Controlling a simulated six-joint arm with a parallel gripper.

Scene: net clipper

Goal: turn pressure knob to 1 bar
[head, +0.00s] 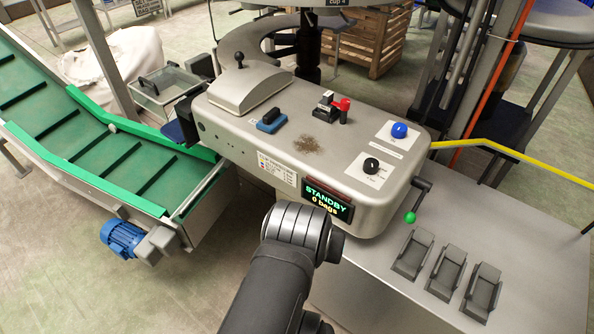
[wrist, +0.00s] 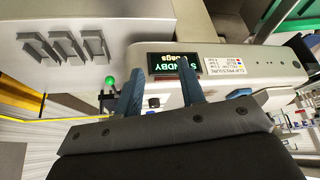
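The clipper's grey housing (head: 225,125) carries a black round knob (head: 371,165) on a white plate at its front right, and a blue round knob (head: 399,130) on another plate behind it. Their lettering is too small to read, so I cannot tell which is the pressure knob. A printed label (head: 277,168) sits on the housing's front; in the upside-down wrist view, the label (wrist: 239,67) reads "CLIP PRESSURE" above several small lines. My gripper (wrist: 161,68) is open, its two blue fingers apart in front of the display. A small dark knob (wrist: 153,102) shows between them. The head view hides my gripper.
The display (head: 328,200) reads STANDBY, 0 bags. A crank with a green ball (head: 410,217) sticks out at the housing's right. Several grey blocks (head: 413,254) stand on the steel table (head: 530,245). A green conveyor (head: 95,150) lies left. Red (head: 345,104) and black controls stand on top.

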